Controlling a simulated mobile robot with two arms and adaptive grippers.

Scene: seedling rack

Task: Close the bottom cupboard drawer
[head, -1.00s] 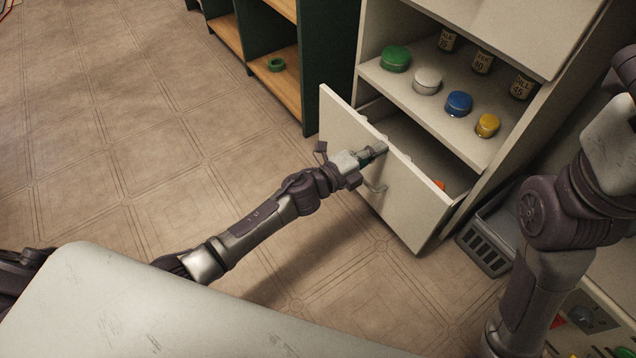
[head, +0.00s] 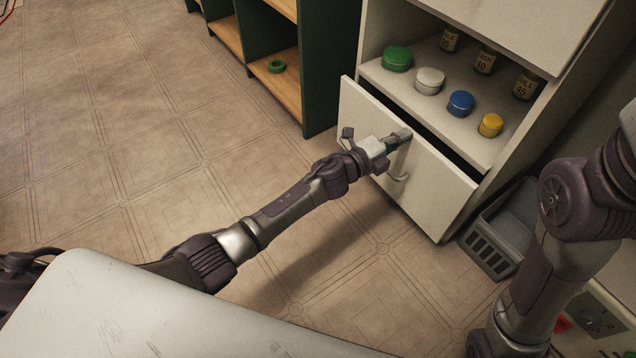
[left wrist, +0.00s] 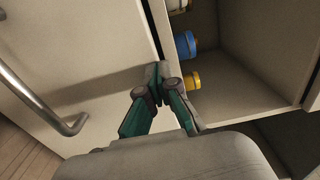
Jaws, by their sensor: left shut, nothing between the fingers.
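The bottom cupboard drawer (head: 432,190) has a white front with a metal bar handle (head: 398,178). It stands slightly open, with a narrow dark gap behind its top edge. The handle also shows at the left of the left wrist view (left wrist: 45,100). My left gripper (head: 404,136) is shut and empty. Its fingertips are at the upper part of the drawer front, above the handle; in the left wrist view they are by the front's top edge (left wrist: 158,80). I cannot tell how firmly they touch. My right arm shows at the right, its gripper out of frame.
The cupboard shelf (head: 410,88) above the drawer holds green, white, blue and yellow lidded jars and labelled jars behind. A grey crate (head: 490,250) stands close to the drawer's right side. A green shelf unit (head: 318,70) stands left of the cupboard. The floor at left is clear.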

